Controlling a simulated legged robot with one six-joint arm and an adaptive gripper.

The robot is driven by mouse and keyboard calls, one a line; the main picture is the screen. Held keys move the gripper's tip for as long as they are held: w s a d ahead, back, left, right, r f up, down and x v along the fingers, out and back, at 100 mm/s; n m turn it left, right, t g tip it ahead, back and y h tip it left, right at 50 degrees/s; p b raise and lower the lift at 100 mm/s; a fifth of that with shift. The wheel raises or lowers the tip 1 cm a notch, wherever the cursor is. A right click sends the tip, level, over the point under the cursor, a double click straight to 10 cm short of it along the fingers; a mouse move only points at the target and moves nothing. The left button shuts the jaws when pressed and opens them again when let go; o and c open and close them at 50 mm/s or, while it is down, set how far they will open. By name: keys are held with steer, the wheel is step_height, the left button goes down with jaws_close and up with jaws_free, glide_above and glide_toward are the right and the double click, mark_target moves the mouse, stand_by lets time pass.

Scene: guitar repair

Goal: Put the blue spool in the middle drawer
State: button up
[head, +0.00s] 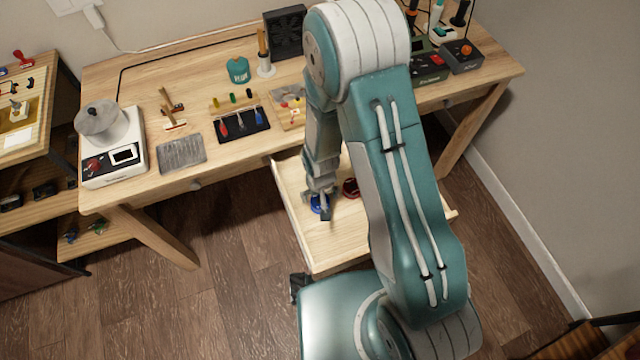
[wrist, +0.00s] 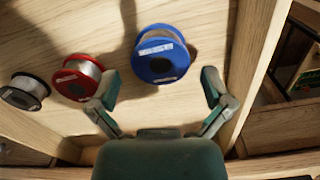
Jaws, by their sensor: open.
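The blue spool (head: 316,204) lies in the pulled-out middle drawer (head: 345,248) of the workbench, near the drawer's left wall. In the wrist view the blue spool (wrist: 160,52) shows a white label and pale wire, resting on the wooden drawer floor close to a side wall. My gripper (head: 323,208) reaches down into the drawer at the blue spool. In the wrist view my gripper (wrist: 161,79) is open, with its fingers apart on either side of the spool's near edge. It holds nothing. I cannot tell whether a finger touches the spool.
A red spool (wrist: 77,78) and a black spool (wrist: 24,91) lie beside the blue one. The red spool (head: 351,188) shows partly behind my arm. The drawer's front part is clear. The workbench top (head: 210,95) holds a scale, tools and a fan.

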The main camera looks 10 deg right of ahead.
step_height(320, 180, up, 10)
step_height(320, 180, up, 17)
steer(key=t, duration=0.3)
glide_above(320, 201)
steer(key=s+d, duration=0.1)
steer(key=d, duration=0.5)
steer(key=s+d+r+m+t, duration=0.1)
steer(key=s+d+r, duration=0.4)
steer(key=s+r, duration=0.6)
steer(key=shift+s+d+r+t, duration=0.15)
steer(key=shift+s+r+t, duration=0.05)
steer(key=shift+r+t, duration=0.65)
